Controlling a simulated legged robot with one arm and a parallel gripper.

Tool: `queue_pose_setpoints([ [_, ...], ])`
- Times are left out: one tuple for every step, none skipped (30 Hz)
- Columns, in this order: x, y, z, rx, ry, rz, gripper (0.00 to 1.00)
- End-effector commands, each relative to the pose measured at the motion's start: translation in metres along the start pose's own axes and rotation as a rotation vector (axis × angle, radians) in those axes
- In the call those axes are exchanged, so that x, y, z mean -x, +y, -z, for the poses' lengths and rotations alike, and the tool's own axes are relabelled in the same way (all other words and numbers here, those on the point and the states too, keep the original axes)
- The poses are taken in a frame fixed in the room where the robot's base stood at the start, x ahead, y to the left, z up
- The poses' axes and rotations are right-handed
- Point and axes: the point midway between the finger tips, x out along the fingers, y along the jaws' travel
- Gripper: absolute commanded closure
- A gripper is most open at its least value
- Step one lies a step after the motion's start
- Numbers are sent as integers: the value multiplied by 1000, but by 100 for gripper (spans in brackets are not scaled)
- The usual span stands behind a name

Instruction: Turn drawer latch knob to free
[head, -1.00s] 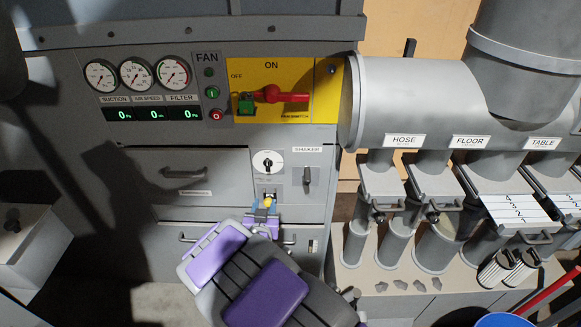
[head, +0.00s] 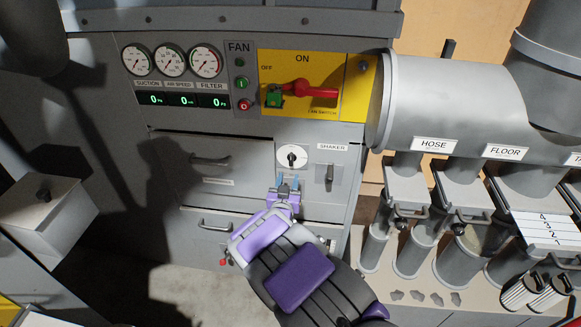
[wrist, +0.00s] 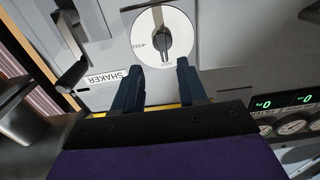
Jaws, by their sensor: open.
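The latch knob (head: 291,156) is a small black knob on a round white dial plate on the cabinet front. In the wrist view the knob (wrist: 162,38) shows beyond my fingertips, with lettering at the dial's left; "FREE" is too small to read surely. My gripper (head: 288,186) is just below the dial in the head view. In the wrist view my gripper (wrist: 160,75) is open, its two dark fingers apart on either side of the dial's near edge, with nothing between them. Whether a finger touches the plate I cannot tell. A drawer (head: 195,168) with a bar handle lies left of the knob.
The shaker lever (head: 329,175) stands close at the right of the knob. The yellow fan switch panel (head: 325,75) with a red handle and green lock is above. A second drawer handle (head: 214,226) is lower left. Ducts (head: 440,95) fill the right.

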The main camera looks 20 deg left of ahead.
Motion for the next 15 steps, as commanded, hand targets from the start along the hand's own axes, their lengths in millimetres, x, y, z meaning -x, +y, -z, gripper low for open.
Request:
queue_pose_setpoints([
  [-9,0,-2,-5,-1,-2,59],
  [-14,-1,-3,-4,-1,-2,59],
  [-20,-1,-3,-4,-1,-2,59],
  [-25,-1,-3,-2,-1,-2,59],
  [-30,-1,-3,-2,-1,-2,59],
  [-35,-3,-3,-2,1,-1,59],
  [-40,-4,-2,-3,2,0,59],
  [-44,-3,-2,-3,2,-1,59],
  [-50,-3,-2,-1,0,-1,59],
  [-54,-3,-2,-1,0,-1,59],
  [-57,-3,-2,-2,-1,-1,59],
  [-61,-3,-2,-2,-1,0,59],
  [-64,-3,-2,-3,0,0,59],
  [-67,-3,-1,-4,1,0,59],
  [-70,-3,-1,-3,1,1,59],
])
